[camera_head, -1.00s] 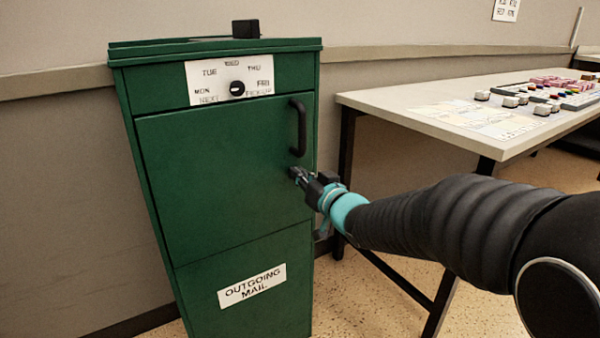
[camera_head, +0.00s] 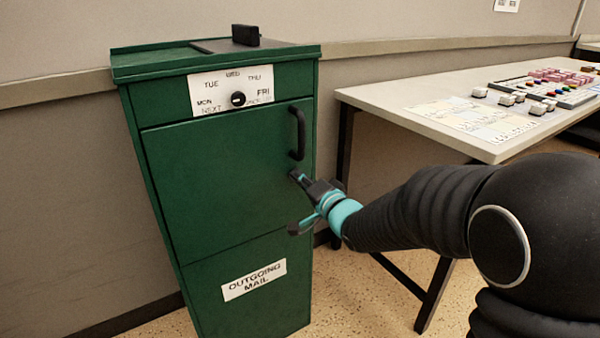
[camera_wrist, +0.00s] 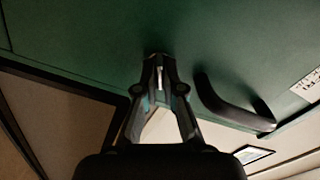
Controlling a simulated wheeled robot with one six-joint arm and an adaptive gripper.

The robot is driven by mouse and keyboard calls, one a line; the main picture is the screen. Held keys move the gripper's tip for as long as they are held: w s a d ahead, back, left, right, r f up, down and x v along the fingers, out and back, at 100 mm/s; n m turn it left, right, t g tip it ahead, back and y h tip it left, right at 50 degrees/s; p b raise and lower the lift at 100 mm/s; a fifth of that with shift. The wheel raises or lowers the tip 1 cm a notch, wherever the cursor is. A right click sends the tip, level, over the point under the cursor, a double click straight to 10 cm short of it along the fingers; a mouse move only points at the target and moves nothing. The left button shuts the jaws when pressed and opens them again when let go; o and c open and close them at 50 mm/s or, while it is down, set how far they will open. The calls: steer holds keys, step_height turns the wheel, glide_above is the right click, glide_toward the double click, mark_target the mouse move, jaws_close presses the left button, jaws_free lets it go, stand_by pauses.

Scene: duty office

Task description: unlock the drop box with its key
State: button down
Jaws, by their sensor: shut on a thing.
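The green drop box (camera_head: 215,180) stands upright against the wall with its door closed. A black handle (camera_head: 298,132) is on the door's right side; it also shows in the wrist view (camera_wrist: 225,108). My gripper (camera_head: 296,176) is at the door face just below the handle. In the wrist view my gripper (camera_wrist: 159,64) is shut on the key (camera_wrist: 160,76), of which only a thin pale strip shows between the fingers. The fingertips are at or very near the green door. They hide the lock and the key's tip, so I cannot tell how deep the key sits.
A dial plate with day names (camera_head: 232,90) is above the door, and an "OUTGOING MAIL" label (camera_head: 254,280) is below. A pale table (camera_head: 400,98) with papers and a keyboard (camera_head: 545,93) stands to the right. Speckled floor shows beneath it.

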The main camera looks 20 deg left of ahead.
steer(key=m+p, duration=0.2)
steer(key=m, duration=0.3)
steer(key=shift+m, duration=0.3)
stand_by(0.4)
steer(key=c, duration=1.3)
jaws_free()
steer(key=v, duration=1.2)
steer(key=shift+f, duration=0.1)
